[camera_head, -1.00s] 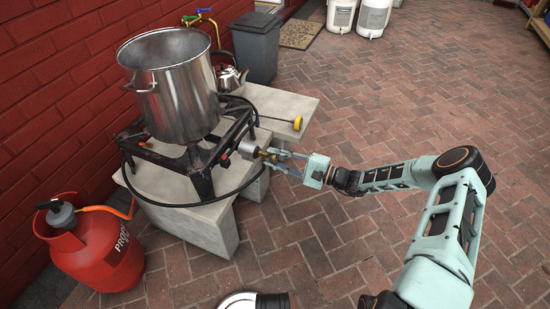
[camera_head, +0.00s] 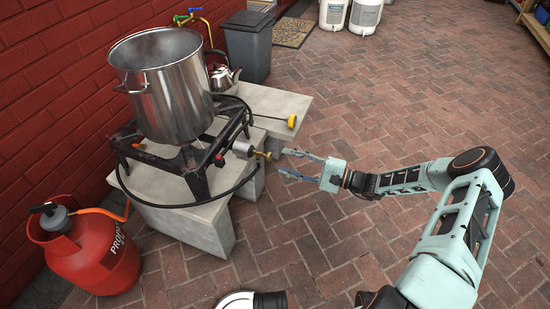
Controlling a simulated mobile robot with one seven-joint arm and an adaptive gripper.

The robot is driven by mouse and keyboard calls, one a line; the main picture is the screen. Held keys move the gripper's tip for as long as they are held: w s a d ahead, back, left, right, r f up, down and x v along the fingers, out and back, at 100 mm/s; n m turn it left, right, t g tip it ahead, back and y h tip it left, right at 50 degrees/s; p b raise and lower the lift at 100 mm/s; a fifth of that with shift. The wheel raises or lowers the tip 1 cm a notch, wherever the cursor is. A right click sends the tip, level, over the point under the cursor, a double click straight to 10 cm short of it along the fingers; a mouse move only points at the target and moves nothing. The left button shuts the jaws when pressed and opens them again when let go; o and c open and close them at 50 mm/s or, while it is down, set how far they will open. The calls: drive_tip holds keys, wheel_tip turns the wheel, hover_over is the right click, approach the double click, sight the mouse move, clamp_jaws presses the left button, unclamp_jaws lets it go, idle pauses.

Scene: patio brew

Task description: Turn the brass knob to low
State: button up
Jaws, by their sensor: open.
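The brass knob (camera_head: 264,155) sticks out to the right from a silver fitting (camera_head: 243,148) on the front of the black burner stand (camera_head: 190,165). My gripper (camera_head: 283,162) is to the right of the knob, with its fingers pointing left toward it. The fingers are spread open and empty, and a small gap shows between their tips and the knob. The knob's setting is too small to read.
A large steel pot (camera_head: 165,88) stands on the burner, on stone slabs (camera_head: 195,215). A black hose (camera_head: 180,204) loops below. A red propane tank (camera_head: 92,250) is at left. A kettle (camera_head: 223,77) and a yellow-ended thermometer (camera_head: 291,121) are behind. Brick paving at right is clear.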

drive_tip(key=v, duration=0.5)
drive_tip(key=shift+d, duration=0.1)
idle(0.3)
